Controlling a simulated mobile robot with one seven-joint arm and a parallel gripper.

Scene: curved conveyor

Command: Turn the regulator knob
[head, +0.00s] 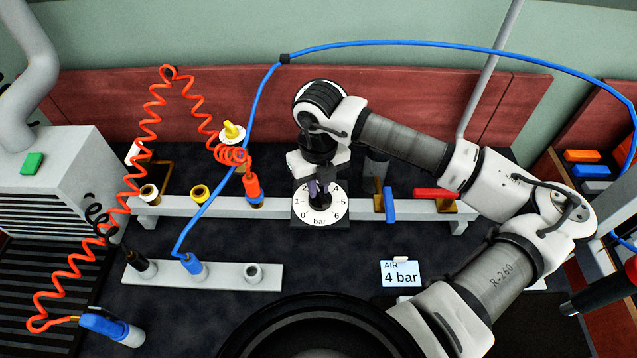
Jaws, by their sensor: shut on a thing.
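The regulator knob (319,206) is dark and sits at the centre of a round white dial (319,217) marked in bar, with 0, 1, 2, 5 and 6 readable. The dial is on a dark square block on the pale rail. My gripper (319,188) comes down from above, shut on the knob. The fingers and wrist cover the knob's upper part and the top of the dial, so the pointer's setting cannot be read. A card (401,274) to the lower right of the dial reads "AIR 4 bar".
A blue lever (390,205) and a red-handled valve (433,194) sit on the rail (350,205) right of the dial. An orange coiled hose (150,115) and a blue hose (262,100) run at left. A lower pale bar (225,273) holds fittings. The dark surface below the dial is clear.

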